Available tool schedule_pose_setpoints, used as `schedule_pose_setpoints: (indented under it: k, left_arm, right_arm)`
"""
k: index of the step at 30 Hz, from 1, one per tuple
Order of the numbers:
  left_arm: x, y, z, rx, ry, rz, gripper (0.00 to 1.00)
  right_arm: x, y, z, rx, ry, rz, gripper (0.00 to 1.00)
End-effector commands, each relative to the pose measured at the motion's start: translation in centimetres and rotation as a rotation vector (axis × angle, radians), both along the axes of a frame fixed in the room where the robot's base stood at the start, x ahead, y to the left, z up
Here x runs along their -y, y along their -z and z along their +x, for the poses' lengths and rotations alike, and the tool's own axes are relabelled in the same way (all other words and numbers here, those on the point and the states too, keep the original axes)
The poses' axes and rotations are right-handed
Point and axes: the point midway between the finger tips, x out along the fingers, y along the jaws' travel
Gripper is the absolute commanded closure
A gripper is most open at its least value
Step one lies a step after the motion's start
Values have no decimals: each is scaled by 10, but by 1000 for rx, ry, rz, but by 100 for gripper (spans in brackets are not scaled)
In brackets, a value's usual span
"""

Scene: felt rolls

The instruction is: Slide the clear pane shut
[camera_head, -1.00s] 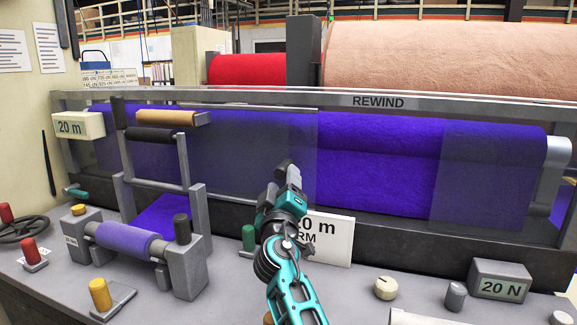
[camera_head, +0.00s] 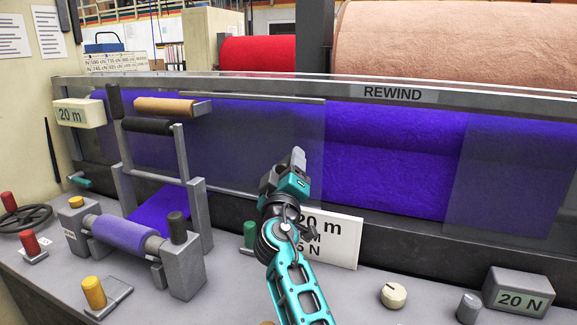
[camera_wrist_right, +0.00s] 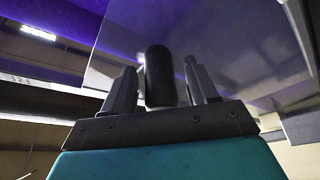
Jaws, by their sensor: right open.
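A clear pane (camera_head: 265,140) stands in front of the left part of the purple felt roll (camera_head: 395,160), its right edge just right of my right gripper. A second clear sheet (camera_head: 520,170) covers the felt at the right. The felt between them is bare and brighter. My right gripper (camera_head: 298,160) is raised at the pane's lower right part. In the right wrist view, its open fingers (camera_wrist_right: 161,88) stand either side of a black upright post (camera_wrist_right: 159,77), with the pane (camera_wrist_right: 235,45) behind. The post is hidden in the head view. My left gripper is out of view.
A "20 m" card (camera_head: 338,240) stands behind my right forearm. A roller stand (camera_head: 195,215) with a small purple roll (camera_head: 125,232) is at the left. A cream knob (camera_head: 393,295) and a "20 N" box (camera_head: 520,290) sit at the front right. The REWIND rail (camera_head: 440,97) runs above.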

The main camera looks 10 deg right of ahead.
Motion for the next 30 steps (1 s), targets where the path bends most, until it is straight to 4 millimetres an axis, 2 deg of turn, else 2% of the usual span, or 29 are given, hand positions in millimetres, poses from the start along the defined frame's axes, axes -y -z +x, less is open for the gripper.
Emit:
schedule_pose_setpoints:
  k: [3,21,30]
  left_arm:
    - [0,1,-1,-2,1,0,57]
    - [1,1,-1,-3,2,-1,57]
    - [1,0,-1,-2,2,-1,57]
  right_arm:
    - [0,0,0,0,0,0,43]
    - [0,0,0,0,0,0,100]
    - [1,0,0,0,0,0,100]
